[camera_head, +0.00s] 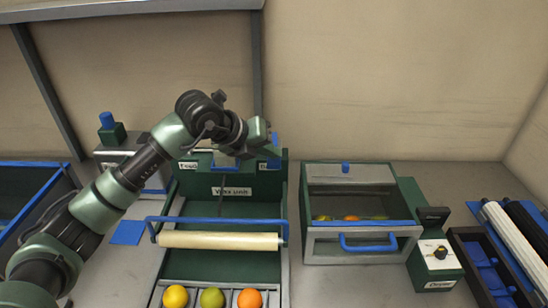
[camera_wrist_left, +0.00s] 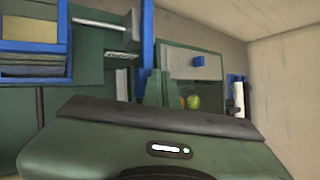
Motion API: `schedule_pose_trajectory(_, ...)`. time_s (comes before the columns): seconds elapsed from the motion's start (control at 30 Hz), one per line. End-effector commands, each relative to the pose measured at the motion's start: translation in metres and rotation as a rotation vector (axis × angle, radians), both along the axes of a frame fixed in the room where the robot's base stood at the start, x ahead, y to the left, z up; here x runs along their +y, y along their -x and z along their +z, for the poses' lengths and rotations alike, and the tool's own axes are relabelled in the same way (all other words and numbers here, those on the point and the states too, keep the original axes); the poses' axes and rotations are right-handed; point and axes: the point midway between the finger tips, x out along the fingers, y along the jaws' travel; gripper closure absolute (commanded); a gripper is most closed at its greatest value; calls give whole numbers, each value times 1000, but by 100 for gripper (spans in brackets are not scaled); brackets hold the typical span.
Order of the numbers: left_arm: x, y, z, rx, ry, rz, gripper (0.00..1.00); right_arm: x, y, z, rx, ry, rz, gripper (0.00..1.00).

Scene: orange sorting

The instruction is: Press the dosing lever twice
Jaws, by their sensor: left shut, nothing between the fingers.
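My left gripper (camera_head: 264,145) is shut and empty, at the back right of the green unit. A yellow fruit (camera_head: 175,297), a green fruit (camera_head: 212,299) and an orange (camera_head: 250,299) lie in the front tray. My right gripper is in neither view.
A cream roller (camera_head: 220,241) with a blue frame crosses the green unit. On the right are a drawer box with a blue handle (camera_head: 368,243) and a control box with a knob (camera_head: 440,252). A blue-topped button box (camera_head: 107,122) stands at the back left.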

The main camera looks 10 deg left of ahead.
Motion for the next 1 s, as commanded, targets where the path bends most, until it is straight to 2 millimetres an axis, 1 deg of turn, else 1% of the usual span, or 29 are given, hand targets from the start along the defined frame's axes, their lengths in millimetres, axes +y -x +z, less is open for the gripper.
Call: schedule_pose_trajectory(1.0,0,0,-14,3,-1,-1,100,0,0,-11,0,0,0,29)
